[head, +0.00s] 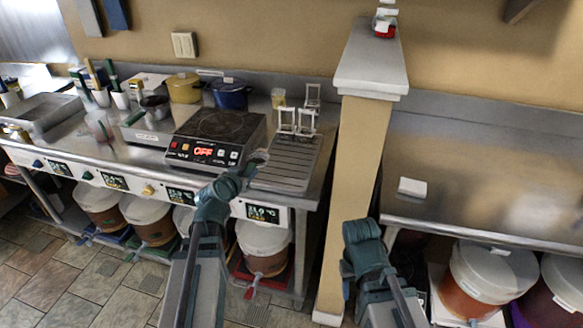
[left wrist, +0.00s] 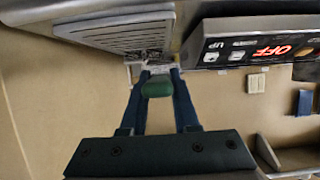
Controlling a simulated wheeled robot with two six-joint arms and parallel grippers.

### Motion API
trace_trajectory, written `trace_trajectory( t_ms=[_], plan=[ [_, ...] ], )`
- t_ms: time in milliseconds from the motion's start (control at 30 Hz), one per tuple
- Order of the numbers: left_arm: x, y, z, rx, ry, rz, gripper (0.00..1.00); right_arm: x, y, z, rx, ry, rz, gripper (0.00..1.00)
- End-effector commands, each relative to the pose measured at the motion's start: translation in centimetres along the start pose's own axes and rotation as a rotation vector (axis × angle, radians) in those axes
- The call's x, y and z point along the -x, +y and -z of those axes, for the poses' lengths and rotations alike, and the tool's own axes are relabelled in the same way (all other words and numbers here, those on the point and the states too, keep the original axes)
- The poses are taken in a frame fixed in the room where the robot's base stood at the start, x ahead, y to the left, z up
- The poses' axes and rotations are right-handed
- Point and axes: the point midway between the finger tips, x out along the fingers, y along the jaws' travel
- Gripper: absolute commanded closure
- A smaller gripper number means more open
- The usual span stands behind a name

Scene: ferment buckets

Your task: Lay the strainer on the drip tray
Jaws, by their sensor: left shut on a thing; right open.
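The drip tray (head: 284,177) is a grey ribbed plate on the steel counter, right of the hot plate. It fills the upper left of the left wrist view (left wrist: 118,38). My left gripper (head: 250,170) is at the counter's front edge, by the tray's left side. It is shut on the strainer's green handle, which shows between the fingers (left wrist: 157,87). The strainer's head (head: 259,157) is small and partly hidden, so I cannot tell whether it touches the tray. My right gripper (head: 362,245) is open and empty, low in front of the wall post.
White wire stands (head: 296,121) occupy the tray's back part. The hot plate (head: 217,138) reads OFF beside it. A yellow pot (head: 184,88) and a blue pot (head: 230,94) stand behind. The post (head: 355,170) closes off the right. Lidded buckets (head: 263,247) stand below.

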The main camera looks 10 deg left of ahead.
Motion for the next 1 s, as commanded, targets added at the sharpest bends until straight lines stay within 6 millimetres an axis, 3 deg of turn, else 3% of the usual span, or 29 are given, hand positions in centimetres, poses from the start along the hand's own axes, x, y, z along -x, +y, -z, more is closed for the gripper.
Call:
trace_trajectory(
  t_ms=[33, 133, 333, 800, 1000],
  plan=[
    [-0.3, -1.1, -1.0, 0.002, 0.004, 0.002, 1.0, -1.1, -0.1, 0.1, 0.0, 0.0, 0.0, 0.5],
    [-0.2, -2.0, -1.3, -0.001, 0.011, 0.0, 1.0, -1.5, -0.1, 0.1, 0.0, 0.0, 0.0, 0.5],
    [-0.7, -1.9, -1.0, -0.005, 0.013, -0.005, 1.0, -1.4, -0.1, 0.1, 0.0, 0.0, 0.0, 0.5],
    [-9.5, 4.5, 1.6, -0.007, 0.013, -0.007, 1.0, -2.5, -0.2, 0.1, 0.0, 0.0, 0.0, 0.5],
    [-11.5, 6.0, 2.2, -0.005, 0.013, -0.004, 1.0, -2.7, -0.2, 0.1, 0.0, 0.0, 0.0, 0.5]
  ],
)
